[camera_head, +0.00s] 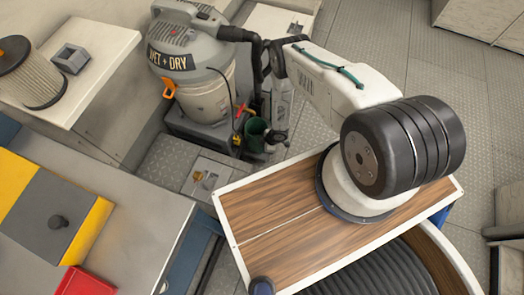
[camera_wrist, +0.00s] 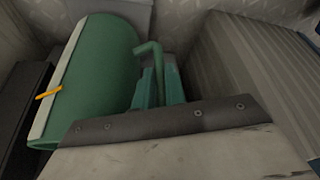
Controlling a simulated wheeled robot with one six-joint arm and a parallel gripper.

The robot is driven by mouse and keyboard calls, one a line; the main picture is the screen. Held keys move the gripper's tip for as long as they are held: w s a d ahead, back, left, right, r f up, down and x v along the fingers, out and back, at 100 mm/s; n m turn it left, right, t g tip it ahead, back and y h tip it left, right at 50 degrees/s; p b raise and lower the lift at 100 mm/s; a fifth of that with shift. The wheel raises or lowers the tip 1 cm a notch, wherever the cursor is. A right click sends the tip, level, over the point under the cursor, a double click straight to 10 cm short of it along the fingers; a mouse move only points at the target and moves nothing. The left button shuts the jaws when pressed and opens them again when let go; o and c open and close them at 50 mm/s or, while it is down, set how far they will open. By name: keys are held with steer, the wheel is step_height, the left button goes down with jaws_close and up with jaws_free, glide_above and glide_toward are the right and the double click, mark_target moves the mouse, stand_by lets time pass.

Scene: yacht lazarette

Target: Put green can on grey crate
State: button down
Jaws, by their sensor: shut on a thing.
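The green can (camera_head: 254,136) is upright beside the wet/dry vacuum in the head view, with its open top showing. In the wrist view the green can (camera_wrist: 95,75) fills the left side, with a pale band and a hooked handle. My gripper (camera_head: 272,138) is at the can's right side in the head view. In the wrist view my gripper (camera_wrist: 160,88) is shut on the can's handle. The can's underside is hidden, so I cannot tell what it touches. A dark grey crate-like base (camera_head: 184,127) sits under the vacuum; I cannot tell whether it is the grey crate.
The vacuum (camera_head: 200,90) and its black hose stand close to the can. A bench (camera_head: 120,215) with a yellow and grey panel and a red tray (camera_head: 85,283) is at lower left. A white shelf (camera_head: 105,45) holds a filter. Open floor (camera_head: 395,70) lies upper right.

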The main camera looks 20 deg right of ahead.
steer(key=shift+f, duration=1.1)
steer(key=shift+s+f, duration=0.1)
steer(key=c, duration=1.5)
jaws_free()
steer(key=shift+o, duration=0.2)
